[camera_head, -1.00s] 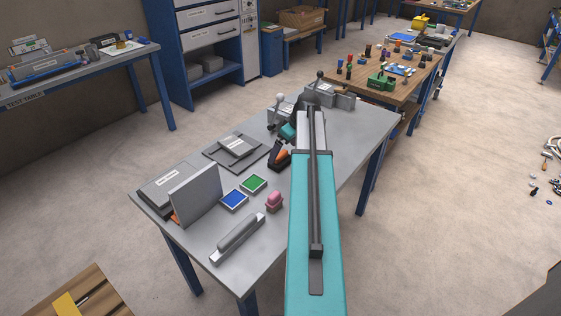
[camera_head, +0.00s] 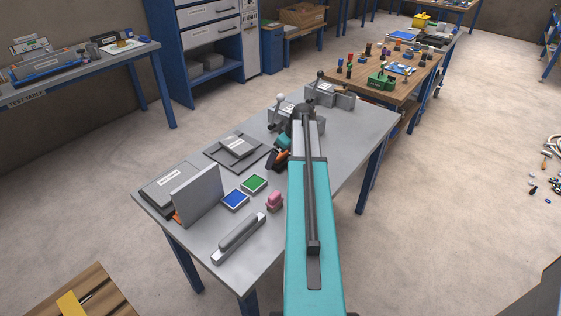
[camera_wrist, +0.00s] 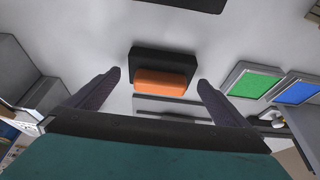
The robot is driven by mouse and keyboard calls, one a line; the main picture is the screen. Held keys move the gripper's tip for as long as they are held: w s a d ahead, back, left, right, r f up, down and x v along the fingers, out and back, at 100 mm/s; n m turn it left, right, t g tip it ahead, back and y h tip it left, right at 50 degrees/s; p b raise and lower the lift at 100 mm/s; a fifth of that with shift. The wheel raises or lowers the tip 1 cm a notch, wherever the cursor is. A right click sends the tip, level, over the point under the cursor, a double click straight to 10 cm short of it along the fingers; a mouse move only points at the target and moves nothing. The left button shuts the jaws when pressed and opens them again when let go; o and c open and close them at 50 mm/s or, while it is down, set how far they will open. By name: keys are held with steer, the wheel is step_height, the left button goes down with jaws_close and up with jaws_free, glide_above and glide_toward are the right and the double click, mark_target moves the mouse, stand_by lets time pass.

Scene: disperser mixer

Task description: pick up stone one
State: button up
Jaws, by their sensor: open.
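No readable label marks stone one. An orange block (camera_wrist: 165,83) lies against a larger black block (camera_wrist: 178,62) on the table, between and ahead of my fingers in the wrist view. The orange block also shows in the head view (camera_head: 283,155), just below the teal body of my gripper (camera_head: 284,142). In the wrist view my gripper (camera_wrist: 158,80) is open, with one dark finger to each side of the orange block and gaps on both sides. Nothing is held. I cannot tell how high the fingertips are above the table.
Near my gripper are a green pad (camera_head: 254,183), a blue pad (camera_head: 235,199), a pink item (camera_head: 275,202) and a grey plate with a block (camera_head: 237,147). Grey lever devices (camera_head: 282,113) stand behind. A grey bar (camera_head: 238,238) lies towards the front.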

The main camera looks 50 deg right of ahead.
steer(key=c, duration=1.4)
steer(key=shift+o, duration=0.2)
steer(key=shift+r, duration=0.2)
steer(key=shift+r+b, duration=1.15)
steer(key=shift+r, duration=3.7)
